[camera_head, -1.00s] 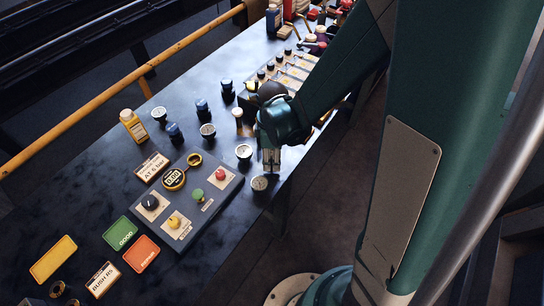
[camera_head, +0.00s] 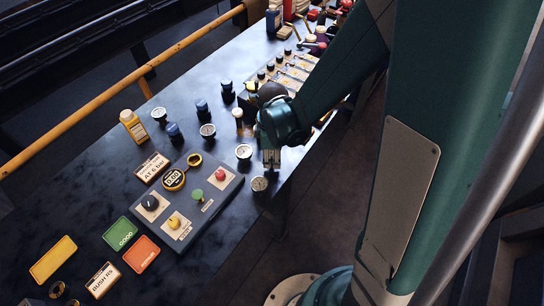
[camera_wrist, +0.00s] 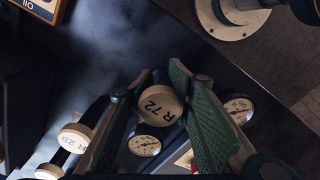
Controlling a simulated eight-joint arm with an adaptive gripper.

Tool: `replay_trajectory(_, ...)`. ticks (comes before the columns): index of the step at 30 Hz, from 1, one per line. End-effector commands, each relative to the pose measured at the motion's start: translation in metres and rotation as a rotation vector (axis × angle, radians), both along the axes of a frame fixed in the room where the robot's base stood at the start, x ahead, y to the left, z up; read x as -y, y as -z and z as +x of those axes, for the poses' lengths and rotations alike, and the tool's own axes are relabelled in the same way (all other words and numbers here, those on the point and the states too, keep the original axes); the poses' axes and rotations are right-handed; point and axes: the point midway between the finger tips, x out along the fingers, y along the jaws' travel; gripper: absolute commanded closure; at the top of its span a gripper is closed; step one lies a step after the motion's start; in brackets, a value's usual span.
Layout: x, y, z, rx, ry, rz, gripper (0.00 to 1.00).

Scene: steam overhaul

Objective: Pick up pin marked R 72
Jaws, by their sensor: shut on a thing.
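The pin marked R 72 (camera_wrist: 160,106) shows its round pale end face with black lettering in the wrist view. It sits between the two green textured fingers of my gripper (camera_wrist: 152,88), which is shut on it. In the head view my gripper (camera_head: 271,158) is over the near right edge of the dark bench; the pin cannot be made out there. Another pin, marked R 25 (camera_wrist: 75,137), stands to the left outside the fingers in the wrist view.
Round gauges lie close to the fingers, one below (camera_wrist: 145,146) and one to the right (camera_wrist: 238,109). A control panel (camera_head: 213,213) with knobs lies on the bench (camera_head: 100,185), left of my gripper.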

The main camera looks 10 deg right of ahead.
Motion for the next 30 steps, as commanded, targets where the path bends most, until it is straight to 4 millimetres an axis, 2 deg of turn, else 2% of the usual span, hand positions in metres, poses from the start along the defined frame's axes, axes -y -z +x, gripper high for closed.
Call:
replay_trajectory(17,0.000,-0.005,0.000,0.000,0.000,0.000,0.98)
replay_trajectory(23,0.000,-0.018,0.000,0.000,0.000,0.000,0.98)
replay_trajectory(30,0.000,-0.043,0.000,0.000,0.000,0.000,0.98)
